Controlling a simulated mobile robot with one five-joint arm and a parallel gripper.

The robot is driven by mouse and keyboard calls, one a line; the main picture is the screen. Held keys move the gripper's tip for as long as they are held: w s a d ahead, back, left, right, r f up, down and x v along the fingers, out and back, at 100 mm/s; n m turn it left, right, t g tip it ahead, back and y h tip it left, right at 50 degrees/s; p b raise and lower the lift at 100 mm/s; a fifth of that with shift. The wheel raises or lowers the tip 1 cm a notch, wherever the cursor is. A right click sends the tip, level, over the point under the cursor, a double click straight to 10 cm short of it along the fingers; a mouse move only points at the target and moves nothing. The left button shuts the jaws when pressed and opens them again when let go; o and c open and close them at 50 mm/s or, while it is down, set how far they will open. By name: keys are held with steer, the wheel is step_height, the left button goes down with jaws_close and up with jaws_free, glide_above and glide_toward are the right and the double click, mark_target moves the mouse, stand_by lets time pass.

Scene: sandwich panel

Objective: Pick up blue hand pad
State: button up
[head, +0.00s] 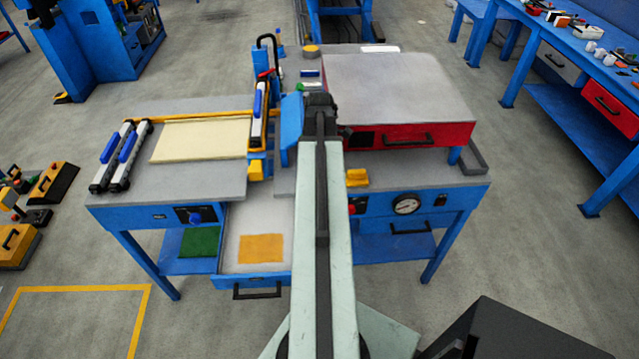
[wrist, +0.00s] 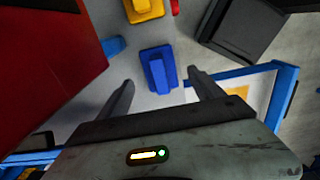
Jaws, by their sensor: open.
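The blue hand pad (wrist: 158,72) is a small blue block with a raised grip on top, resting on a grey surface in the wrist view. My gripper (wrist: 163,92) is open, with its two dark fingers apart and nothing between them. The pad lies just beyond the fingertips, roughly centred between them; the height gap is hard to tell. In the head view my arm reaches over the middle of the workbench (head: 213,181), and its far end hides the fingers. I cannot make out the pad there.
A red box (wrist: 45,65) stands close on the left in the wrist view, and right of my arm in the head view (head: 450,134). A yellow block (wrist: 145,9) and a dark object (wrist: 242,25) lie beyond the pad. An open drawer (head: 228,270) holds an orange sheet.

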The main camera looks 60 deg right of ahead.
step_height(320, 180, down, 4)
steer(key=shift+r+b, duration=0.2)
steer(key=shift+b, duration=1)
steer(key=shift+r, duration=0.15)
steer(key=c, duration=1.5)
steer(key=shift+o, duration=0.2)
step_height(320, 180, up, 28)
steer(key=p, duration=2.8)
